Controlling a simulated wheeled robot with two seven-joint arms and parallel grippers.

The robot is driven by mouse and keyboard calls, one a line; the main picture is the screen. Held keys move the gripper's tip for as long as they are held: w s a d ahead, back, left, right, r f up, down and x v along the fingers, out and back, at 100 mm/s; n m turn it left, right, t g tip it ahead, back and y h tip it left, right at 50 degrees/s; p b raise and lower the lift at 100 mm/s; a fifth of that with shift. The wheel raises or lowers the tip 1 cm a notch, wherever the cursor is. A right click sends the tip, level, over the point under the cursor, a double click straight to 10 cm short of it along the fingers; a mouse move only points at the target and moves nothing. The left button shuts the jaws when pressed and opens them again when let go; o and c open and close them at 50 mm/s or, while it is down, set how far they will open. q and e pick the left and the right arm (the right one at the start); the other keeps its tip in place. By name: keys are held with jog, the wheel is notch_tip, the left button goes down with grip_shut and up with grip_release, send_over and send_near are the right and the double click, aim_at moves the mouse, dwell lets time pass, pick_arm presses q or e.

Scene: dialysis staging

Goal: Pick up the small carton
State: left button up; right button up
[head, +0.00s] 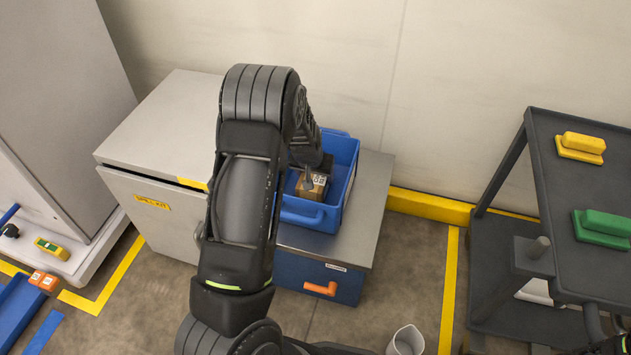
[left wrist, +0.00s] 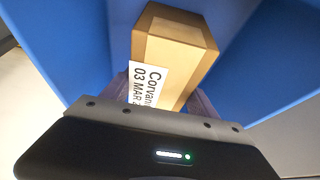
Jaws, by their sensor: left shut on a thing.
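The small carton (head: 316,186) is a brown box with a white label, inside the blue bin (head: 298,218) in the head view. In the left wrist view the carton (left wrist: 178,50) shows close up, its label reading "Corvan" and "03 MAR". My left gripper (head: 306,178) reaches down into the bin and is shut on the carton, with one finger on each side (left wrist: 163,95). The blue bin walls (left wrist: 255,55) surround it. I cannot tell whether the carton touches the bin floor. My right gripper is not in view.
The bin stands on a grey-topped cabinet (head: 370,195) with an orange handle, beside a pale "spill kit" cabinet (head: 150,120). A dark cart (head: 560,170) at right carries yellow (head: 581,146) and green (head: 603,226) blocks. A white waste bin (head: 406,341) stands on the floor.

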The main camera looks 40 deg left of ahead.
pick_arm(q)
jog(key=c, duration=0.5)
jog(key=shift+w+r+p, duration=0.1)
jog(key=shift+r+p, duration=0.25)
jog(key=shift+r, duration=0.25)
notch_tip(320, 180, up, 9)
jog(key=p, duration=0.3)
jog(key=shift+r, duration=0.2)
